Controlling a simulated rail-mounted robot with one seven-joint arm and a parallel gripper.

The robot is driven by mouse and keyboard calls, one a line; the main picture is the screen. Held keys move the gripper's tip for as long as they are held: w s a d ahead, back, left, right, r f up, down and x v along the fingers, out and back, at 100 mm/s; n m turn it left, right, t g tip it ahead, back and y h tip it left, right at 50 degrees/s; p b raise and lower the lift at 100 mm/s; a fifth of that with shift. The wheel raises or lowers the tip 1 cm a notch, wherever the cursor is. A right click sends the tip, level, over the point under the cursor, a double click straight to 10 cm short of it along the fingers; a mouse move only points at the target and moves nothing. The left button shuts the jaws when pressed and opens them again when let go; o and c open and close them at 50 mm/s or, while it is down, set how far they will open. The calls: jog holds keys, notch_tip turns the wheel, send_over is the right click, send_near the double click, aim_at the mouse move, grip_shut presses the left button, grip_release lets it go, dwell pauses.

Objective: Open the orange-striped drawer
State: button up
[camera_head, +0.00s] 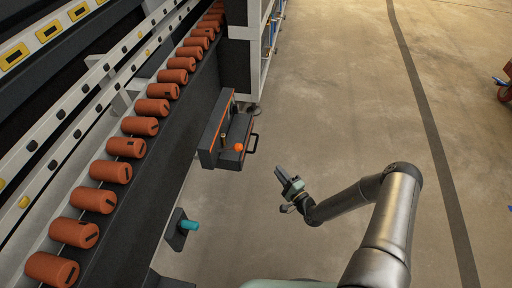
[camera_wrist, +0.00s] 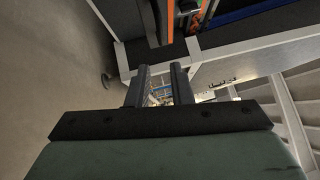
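The dark drawer unit with an orange stripe (camera_head: 217,130) is mounted on the side of the machine, left of centre in the head view. A black bar handle (camera_head: 252,144) sticks out on its right side, and an orange ball knob (camera_head: 239,147) sits beside it. My gripper (camera_head: 279,174) is to the right of and below the handle, apart from it. In the wrist view my gripper (camera_wrist: 158,70) has its two fingers apart with nothing between them. An orange stripe (camera_wrist: 170,22) on a dark panel shows beyond the fingertips at the top; the handle is not clear there.
The long machine with a row of orange rollers (camera_head: 147,126) fills the left. A teal knob on a dark bracket (camera_head: 188,225) juts out below the drawer. A light metal frame (camera_head: 264,55) stands behind it. The concrete floor (camera_head: 340,90) on the right is mostly clear.

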aim_at(256, 142)
jog(key=shift+b+x, duration=2.4)
jog(key=shift+x, duration=6.2)
jog(key=shift+d+r, duration=0.1)
jog(key=shift+r, duration=0.05)
grip_shut()
